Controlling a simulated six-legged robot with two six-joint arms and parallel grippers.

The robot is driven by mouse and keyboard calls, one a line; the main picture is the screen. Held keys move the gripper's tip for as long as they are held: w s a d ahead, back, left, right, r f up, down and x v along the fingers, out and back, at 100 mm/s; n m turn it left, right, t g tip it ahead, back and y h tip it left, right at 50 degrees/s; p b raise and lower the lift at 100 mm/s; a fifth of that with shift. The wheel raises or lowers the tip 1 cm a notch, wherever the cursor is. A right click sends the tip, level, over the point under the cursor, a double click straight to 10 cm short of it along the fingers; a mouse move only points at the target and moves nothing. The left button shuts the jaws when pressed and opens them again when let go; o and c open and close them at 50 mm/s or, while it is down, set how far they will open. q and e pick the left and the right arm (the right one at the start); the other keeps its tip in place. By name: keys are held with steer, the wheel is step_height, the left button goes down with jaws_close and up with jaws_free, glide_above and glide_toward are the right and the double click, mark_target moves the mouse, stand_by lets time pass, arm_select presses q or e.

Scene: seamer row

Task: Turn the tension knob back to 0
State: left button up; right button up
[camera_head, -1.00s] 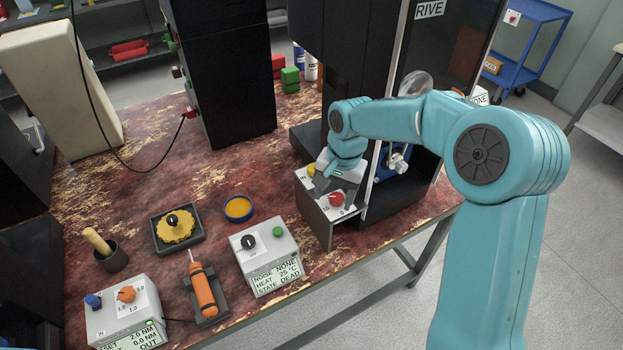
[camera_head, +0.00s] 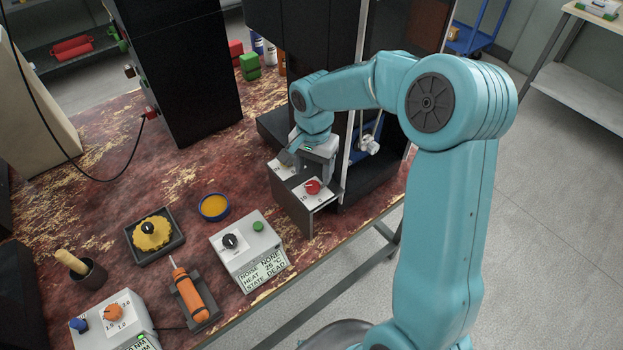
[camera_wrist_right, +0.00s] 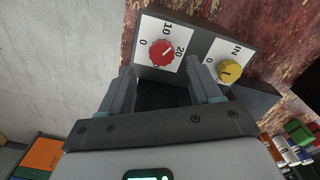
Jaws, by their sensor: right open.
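A red knob (camera_head: 313,187) sits on the white top plate of a small grey box (camera_head: 292,210) at the machine's front. In the right wrist view, the red knob (camera_wrist_right: 162,52) is on a scale marked 0, 10 and 20. A yellow knob (camera_wrist_right: 229,70) sits beside it on a plate marked IN; my gripper hides it in the head view. No label reading tension is legible. My right gripper (camera_wrist_right: 165,78) is open and empty, its fingers pointing towards the box on either side of the red knob, apart from it. My left gripper is not in view.
A grey control box (camera_head: 248,250) with a black knob and green button stands in front, near the table edge. An orange-handled tool (camera_head: 194,293), a yellow wheel in a tray (camera_head: 154,236) and a blue dish (camera_head: 214,207) lie to the left. Dark machine columns (camera_head: 185,80) stand behind.

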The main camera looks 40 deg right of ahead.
mark_target(313, 185)
step_height(313, 185, down, 4)
steer(key=shift+w+d+f, duration=0.1)
steer(key=shift+f, duration=0.45)
steer(key=c, duration=1)
